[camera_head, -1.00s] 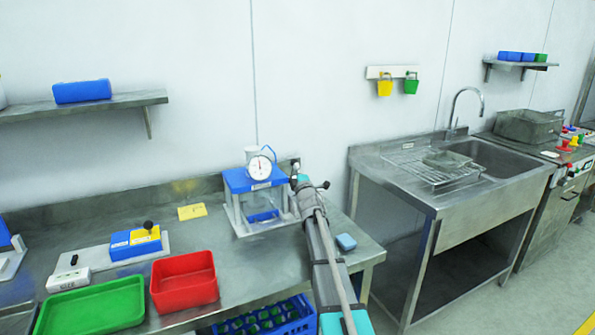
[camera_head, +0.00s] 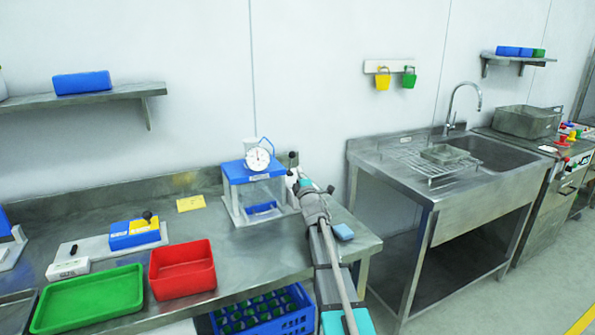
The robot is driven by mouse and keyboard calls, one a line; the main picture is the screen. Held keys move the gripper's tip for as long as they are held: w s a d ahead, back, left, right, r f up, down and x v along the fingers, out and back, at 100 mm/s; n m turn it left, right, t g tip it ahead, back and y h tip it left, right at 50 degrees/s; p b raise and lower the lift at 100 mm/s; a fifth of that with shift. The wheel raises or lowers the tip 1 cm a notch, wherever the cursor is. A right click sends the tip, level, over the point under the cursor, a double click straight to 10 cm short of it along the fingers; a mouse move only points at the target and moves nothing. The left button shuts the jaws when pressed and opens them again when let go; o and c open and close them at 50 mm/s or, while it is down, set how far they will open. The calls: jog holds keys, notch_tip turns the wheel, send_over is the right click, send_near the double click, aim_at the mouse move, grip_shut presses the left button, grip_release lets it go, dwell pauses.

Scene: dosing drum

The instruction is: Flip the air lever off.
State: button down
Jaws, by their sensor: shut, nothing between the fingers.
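The clear chamber with a blue top (camera_head: 253,172) and a round dial gauge (camera_head: 258,159) stands at the back of the steel bench. A black-knobbed lever (camera_head: 293,156) shows upright just right of it; I take this for the air lever. My gripper (camera_head: 298,174) is shut and empty, right beside the chamber's right side and just below that knob. My own arm hides much of the gripper and the lever's lower part, so I cannot tell whether they touch. Another small black knob (camera_head: 330,189) shows right of my wrist; what it belongs to is unclear.
A blue and yellow block with a black knob (camera_head: 135,233), a red bin (camera_head: 182,270) and a green tray (camera_head: 92,306) are on the left. A yellow note (camera_head: 191,203) lies behind them. A blue sponge (camera_head: 342,231) lies right of my arm. A sink (camera_head: 490,155) stands right.

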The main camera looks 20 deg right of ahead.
jog(key=shift+v, duration=1.5)
jog(key=shift+s+d+r, duration=0.1)
jog(key=shift+d+r, duration=0.05)
jog(key=shift+r, duration=0.05)
